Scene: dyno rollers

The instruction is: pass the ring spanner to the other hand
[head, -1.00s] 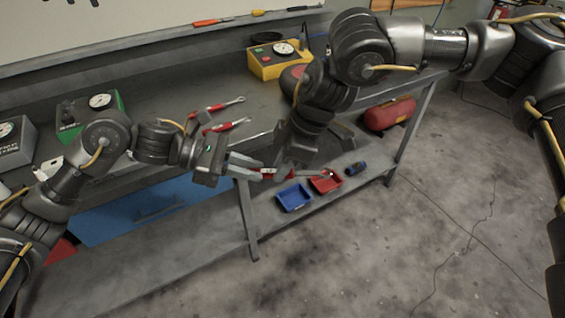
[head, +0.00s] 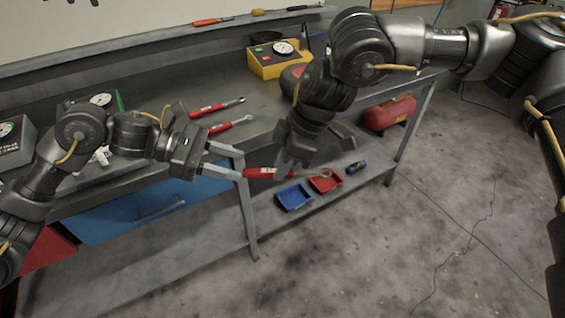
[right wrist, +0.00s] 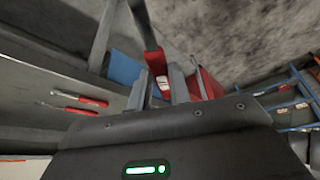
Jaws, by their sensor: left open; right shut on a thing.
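The ring spanner (head: 259,173) has a red handle and a grey shank and hangs in the air in front of the bench. Its handle points left, towards my left gripper. My right gripper (head: 284,171) is shut on it. In the right wrist view the red handle (right wrist: 157,63) shows between the fingers. My left gripper (head: 241,164) is open, its fingers spread at the left end of the handle. The lower fingertip looks close to the handle; whether it touches I cannot tell.
Two red-handled tools (head: 229,125) lie on the bench (head: 265,98). A yellow gauge box (head: 278,60) stands further back.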

